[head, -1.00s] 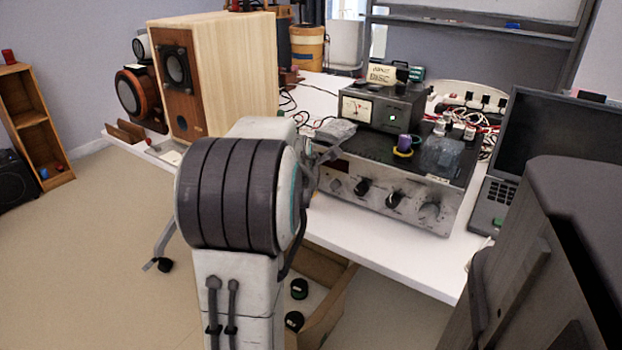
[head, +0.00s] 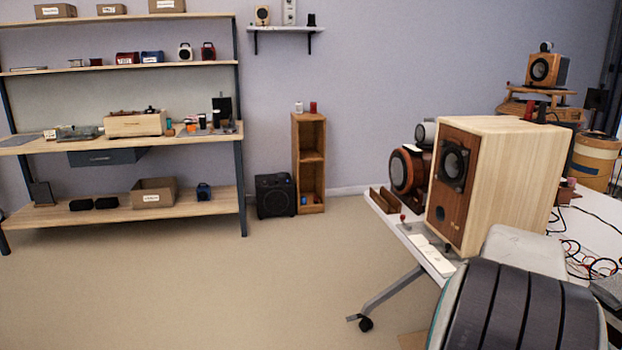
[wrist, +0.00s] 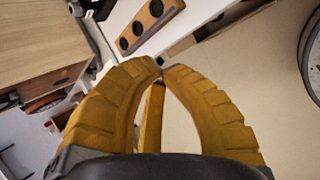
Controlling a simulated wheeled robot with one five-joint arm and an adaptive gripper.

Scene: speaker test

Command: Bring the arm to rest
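My gripper (wrist: 163,72) shows in the wrist view with its yellow ribbed fingers curved together and their tips meeting. I see nothing held at the tips. A narrow yellow strip shows in the gap behind the fingers, and I cannot tell if it is part of the gripper. In the head view my arm shows at the lower right, in front of the white table, and my gripper is out of sight there.
A large wooden speaker (head: 505,180) stands on the white table (head: 428,250), beside an orange-rimmed round speaker (head: 402,170). A wooden shelf rack (head: 185,208), a black box speaker (head: 274,195) and a small bookcase (head: 312,188) stand by the wall. The floor at left is clear.

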